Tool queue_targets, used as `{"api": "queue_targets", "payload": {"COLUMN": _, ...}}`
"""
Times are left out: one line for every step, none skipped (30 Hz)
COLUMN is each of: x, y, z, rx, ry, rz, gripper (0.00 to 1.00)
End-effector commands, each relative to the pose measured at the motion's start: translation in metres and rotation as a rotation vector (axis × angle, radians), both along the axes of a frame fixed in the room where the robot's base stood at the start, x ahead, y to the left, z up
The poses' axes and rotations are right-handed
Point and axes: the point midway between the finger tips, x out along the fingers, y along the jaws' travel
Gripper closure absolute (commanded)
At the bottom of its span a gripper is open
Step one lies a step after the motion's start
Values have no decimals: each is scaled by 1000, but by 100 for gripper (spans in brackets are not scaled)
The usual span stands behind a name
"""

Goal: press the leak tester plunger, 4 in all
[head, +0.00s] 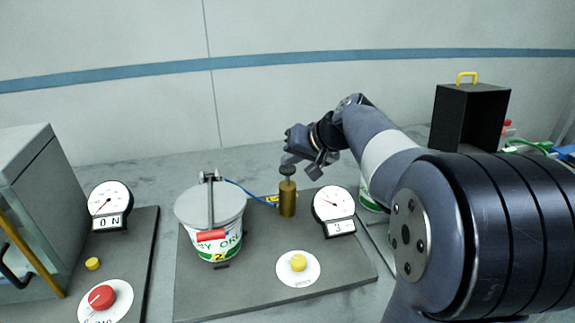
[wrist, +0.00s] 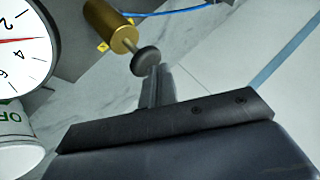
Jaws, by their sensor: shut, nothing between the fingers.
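The leak tester's brass plunger (head: 287,200) stands upright on a dark base plate (head: 240,290), with a dark round knob (head: 287,170) on top. My gripper (head: 290,160) is shut and empty, its tips right at the knob. In the wrist view my gripper's fingers (wrist: 156,78) point at the dark knob (wrist: 146,60) on the brass cylinder (wrist: 110,25); whether they touch it I cannot tell. Some rod shows between knob and cylinder. The tester's dial (head: 332,203) has a small display (head: 339,228) reading 3.
A lidded white tub (head: 217,240) sits under a clamp left of the plunger. A yellow button (head: 298,262) is in front. Another station at left has a dial (head: 109,198) and red knob (head: 101,297). A black box (head: 470,115) stands at the back right.

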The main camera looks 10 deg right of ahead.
Motion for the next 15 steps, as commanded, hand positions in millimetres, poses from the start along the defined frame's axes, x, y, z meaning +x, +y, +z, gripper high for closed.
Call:
{"api": "queue_targets", "payload": {"x": 0, "y": 0, "z": -2, "rx": 1, "ry": 2, "rz": 0, "gripper": 100}}
{"api": "queue_targets", "payload": {"x": 0, "y": 0, "z": -3, "rx": 1, "ry": 2, "rz": 0, "gripper": 100}}
{"api": "queue_targets", "payload": {"x": 0, "y": 0, "z": -3, "rx": 1, "ry": 2, "rz": 0, "gripper": 100}}
{"api": "queue_targets", "payload": {"x": 0, "y": 0, "z": -4, "rx": 1, "ry": 2, "rz": 0, "gripper": 100}}
{"api": "queue_targets", "payload": {"x": 0, "y": 0, "z": -4, "rx": 1, "ry": 3, "rz": 1, "gripper": 100}}
{"api": "queue_targets", "payload": {"x": 0, "y": 0, "z": -4, "rx": 1, "ry": 3, "rz": 1, "gripper": 100}}
{"api": "queue_targets", "payload": {"x": 0, "y": 0, "z": -5, "rx": 1, "ry": 3, "rz": 1, "gripper": 100}}
{"api": "queue_targets", "payload": {"x": 0, "y": 0, "z": -5, "rx": 1, "ry": 3, "rz": 1, "gripper": 100}}
{"api": "queue_targets", "payload": {"x": 0, "y": 0, "z": -6, "rx": 1, "ry": 3, "rz": 1, "gripper": 100}}
{"api": "queue_targets", "payload": {"x": 0, "y": 0, "z": -6, "rx": 1, "ry": 3, "rz": 1, "gripper": 100}}
{"api": "queue_targets", "payload": {"x": 0, "y": 0, "z": -7, "rx": 1, "ry": 3, "rz": 1, "gripper": 100}}
{"api": "queue_targets", "payload": {"x": 0, "y": 0, "z": -7, "rx": 1, "ry": 3, "rz": 1, "gripper": 100}}
{"api": "queue_targets", "payload": {"x": 0, "y": 0, "z": -7, "rx": 1, "ry": 3, "rz": 1, "gripper": 100}}
{"api": "queue_targets", "payload": {"x": 0, "y": 0, "z": -8, "rx": 1, "ry": 3, "rz": 1, "gripper": 100}}
{"api": "queue_targets", "payload": {"x": 0, "y": 0, "z": -8, "rx": 1, "ry": 3, "rz": 1, "gripper": 100}}
